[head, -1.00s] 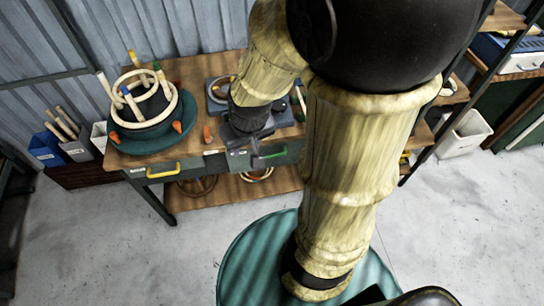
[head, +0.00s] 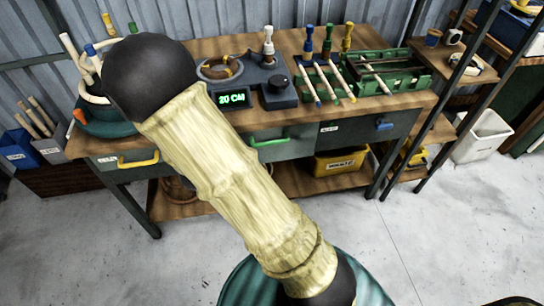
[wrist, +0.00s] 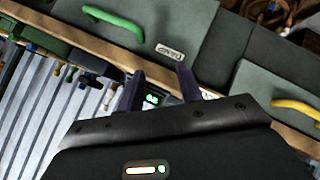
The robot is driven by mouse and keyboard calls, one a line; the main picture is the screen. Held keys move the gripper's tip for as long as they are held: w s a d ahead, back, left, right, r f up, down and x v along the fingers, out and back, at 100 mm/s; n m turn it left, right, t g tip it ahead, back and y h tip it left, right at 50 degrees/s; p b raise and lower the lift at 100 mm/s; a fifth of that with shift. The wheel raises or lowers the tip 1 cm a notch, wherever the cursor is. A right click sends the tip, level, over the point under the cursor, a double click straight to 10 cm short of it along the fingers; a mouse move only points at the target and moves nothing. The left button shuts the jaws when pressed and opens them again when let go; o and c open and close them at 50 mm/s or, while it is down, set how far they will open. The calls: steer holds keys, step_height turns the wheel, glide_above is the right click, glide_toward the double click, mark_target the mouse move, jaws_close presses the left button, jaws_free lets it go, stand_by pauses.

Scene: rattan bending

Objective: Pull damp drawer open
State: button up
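The drawer with the green handle (head: 269,140) is in the middle of the bench front and looks shut. In the wrist view its grey front (wrist: 200,35) carries a green handle (wrist: 113,24) and a small white label (wrist: 169,52), too small to read surely. The drawer with the yellow handle (head: 138,161) is to its left, and one with a blue handle (head: 384,125) to its right. My gripper (wrist: 161,76) is open and empty, its fingers apart over the bench edge near the label, clear of the green handle. My arm hides it in the head view.
A yellow bin (head: 338,160) sits on the lower shelf.

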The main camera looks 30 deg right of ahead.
mark_target(272, 143)
steer(key=s+d+f+n+h+b, duration=0.1)
steer(key=s+f+h+b, duration=0.3)
steer(key=f+h+b, duration=0.6)
steer(key=n+b, duration=0.1)
steer(key=b, duration=0.2)
steer(key=shift+s+d+f+n+t+h, duration=0.2)
steer(key=shift+s+d+n+t+h, duration=0.05)
steer(key=shift+s+n+t+h, duration=0.15)
steer(key=shift+d, duration=0.1)
steer(key=b+x, duration=0.3)
steer(key=x, duration=1.4)
steer(key=shift+w+f+b, duration=0.15)
steer(key=shift+w+b, duration=0.05)
steer(key=shift+b, duration=0.15)
jaws_close()
